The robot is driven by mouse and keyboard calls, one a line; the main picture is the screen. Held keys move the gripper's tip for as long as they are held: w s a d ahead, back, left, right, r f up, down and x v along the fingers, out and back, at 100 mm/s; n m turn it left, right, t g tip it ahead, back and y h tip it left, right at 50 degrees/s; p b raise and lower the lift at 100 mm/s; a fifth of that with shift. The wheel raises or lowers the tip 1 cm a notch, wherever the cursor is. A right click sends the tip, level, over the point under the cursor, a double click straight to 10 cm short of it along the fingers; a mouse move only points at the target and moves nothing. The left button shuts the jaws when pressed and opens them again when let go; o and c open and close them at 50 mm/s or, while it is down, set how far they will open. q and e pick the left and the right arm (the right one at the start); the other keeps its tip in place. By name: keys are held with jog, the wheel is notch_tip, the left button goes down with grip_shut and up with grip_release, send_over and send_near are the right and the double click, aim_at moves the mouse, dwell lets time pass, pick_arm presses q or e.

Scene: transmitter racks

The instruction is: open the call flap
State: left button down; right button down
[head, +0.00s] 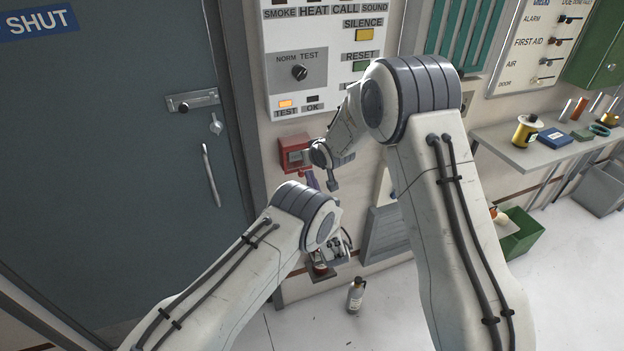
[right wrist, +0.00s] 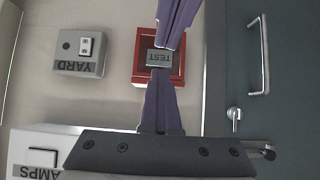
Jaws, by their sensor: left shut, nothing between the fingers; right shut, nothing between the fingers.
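The red call box (head: 288,144) is on the wall just right of the door. In the right wrist view, turned upside down, the red box (right wrist: 143,50) has a grey lettered plate (right wrist: 158,57) in its middle. My left gripper (head: 310,171) shows purple fingers just below the box; its closed tips (right wrist: 166,45) reach the plate's edge in the right wrist view. My right gripper (right wrist: 160,70) is shut and empty, its tips in front of the plate's opposite edge. In the head view its fingers are hidden by its wrist. I cannot tell whether the flap is open or whether either gripper touches it.
A white alarm panel (head: 323,30) hangs above the box. A grey door (head: 100,150) with a handle is at the left. A YARD box (right wrist: 80,53) is on the wall nearby. A bottle (head: 355,295) stands on the floor. A bench (head: 520,152) with items is at the right.

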dwell(0.6)
jog(key=c, duration=0.7)
grip_release()
